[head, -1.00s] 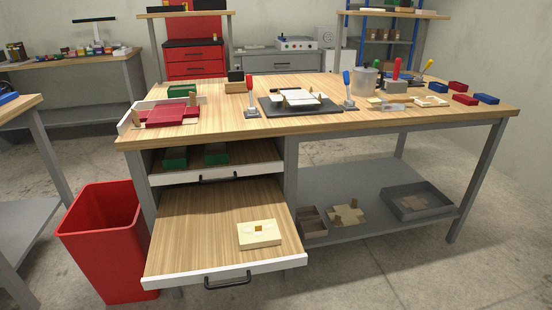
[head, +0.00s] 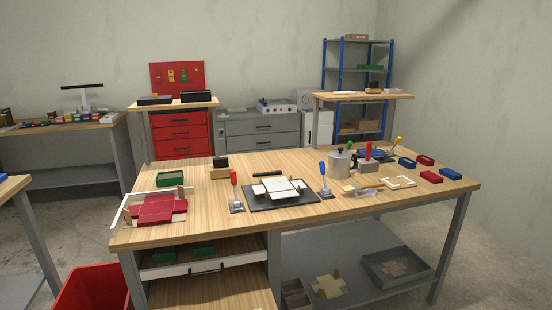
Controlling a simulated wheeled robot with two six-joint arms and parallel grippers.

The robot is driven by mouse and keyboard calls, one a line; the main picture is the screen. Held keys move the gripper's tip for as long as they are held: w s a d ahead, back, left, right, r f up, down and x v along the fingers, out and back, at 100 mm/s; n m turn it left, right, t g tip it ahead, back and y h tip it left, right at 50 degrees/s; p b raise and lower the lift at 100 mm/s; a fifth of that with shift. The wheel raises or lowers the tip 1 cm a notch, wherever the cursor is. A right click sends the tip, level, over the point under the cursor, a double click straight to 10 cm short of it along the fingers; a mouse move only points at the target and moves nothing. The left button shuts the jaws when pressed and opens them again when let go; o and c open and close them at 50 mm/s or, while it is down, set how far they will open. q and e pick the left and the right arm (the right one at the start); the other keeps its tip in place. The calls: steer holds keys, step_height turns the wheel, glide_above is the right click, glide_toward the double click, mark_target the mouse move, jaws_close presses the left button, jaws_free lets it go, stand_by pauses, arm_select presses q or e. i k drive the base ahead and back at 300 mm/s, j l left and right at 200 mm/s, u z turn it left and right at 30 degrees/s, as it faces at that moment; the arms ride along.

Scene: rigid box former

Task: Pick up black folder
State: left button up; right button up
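Neither of my grippers is in view. No thing can be named for certain as the black folder. A small dark bar (head: 267,174) shows at the back edge of the dark mat (head: 305,201), behind a white folded blank (head: 285,189). A small black piece (head: 220,161) stands upright in a wooden block (head: 219,173) at the back left of the workbench. Both are too small to make out in detail.
The wooden workbench (head: 210,222) carries a red and white former (head: 157,209), a green tray (head: 170,179), red-handled (head: 234,182) and blue-handled (head: 323,172) tools, a metal pot (head: 340,165) and several small red and blue boxes.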

mark_target(275, 172)
steer(key=i+j, duration=0.1)
steer(key=i, duration=1.15)
